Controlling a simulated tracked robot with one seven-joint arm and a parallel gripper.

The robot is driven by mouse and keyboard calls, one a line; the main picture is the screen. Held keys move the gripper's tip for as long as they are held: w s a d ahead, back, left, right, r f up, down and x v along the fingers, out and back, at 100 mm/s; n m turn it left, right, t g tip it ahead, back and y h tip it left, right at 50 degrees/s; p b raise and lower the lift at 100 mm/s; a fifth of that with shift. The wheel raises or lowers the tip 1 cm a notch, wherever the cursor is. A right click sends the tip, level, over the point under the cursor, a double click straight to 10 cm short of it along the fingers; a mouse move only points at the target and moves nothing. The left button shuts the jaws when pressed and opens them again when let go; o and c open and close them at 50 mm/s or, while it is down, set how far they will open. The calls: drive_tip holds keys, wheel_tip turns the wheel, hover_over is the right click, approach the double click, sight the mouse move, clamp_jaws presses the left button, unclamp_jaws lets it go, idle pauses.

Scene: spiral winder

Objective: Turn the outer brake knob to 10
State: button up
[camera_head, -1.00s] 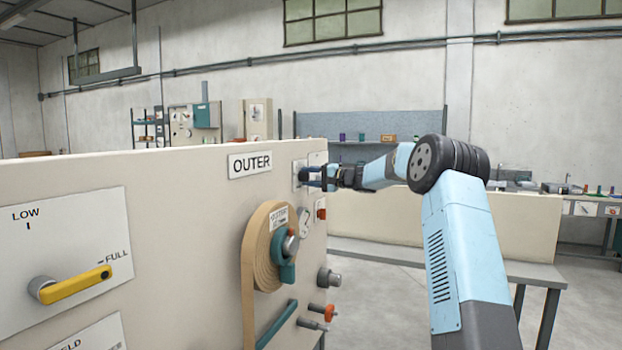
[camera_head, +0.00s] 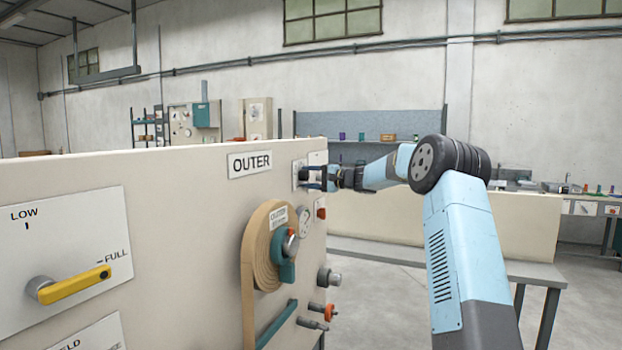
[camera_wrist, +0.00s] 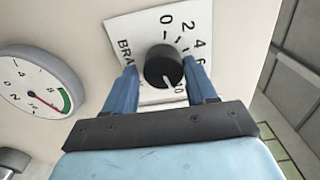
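The outer brake knob (camera_wrist: 163,70) is black and round, on a white scale plate (camera_wrist: 125,28) marked 0, 2, 4, 6 and on. Its white pointer line points down and slightly right, at a partly visible number ending in 0, at the scale's end. My gripper (camera_wrist: 160,64) is at the knob with one blue finger on each side. It is open, with gaps between the fingers and the knob. The right finger hides part of the scale. In the head view my gripper (camera_head: 308,178) is beside the OUTER sign (camera_head: 250,162), and the knob is mostly hidden.
A round gauge (camera_wrist: 40,82) with a green zone sits left of the plate. In the head view, a tape roll (camera_head: 258,250) with a teal handle (camera_head: 284,262) and a yellow lever (camera_head: 75,286) stick out from the panel.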

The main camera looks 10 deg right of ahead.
drive_tip(key=shift+o, duration=1)
drive_tip(key=shift+r, duration=0.1)
drive_tip(key=shift+s, duration=0.15)
drive_tip(key=v, duration=1.3)
drive_tip(key=shift+d, duration=0.3)
drive_tip(key=shift+s, duration=0.15)
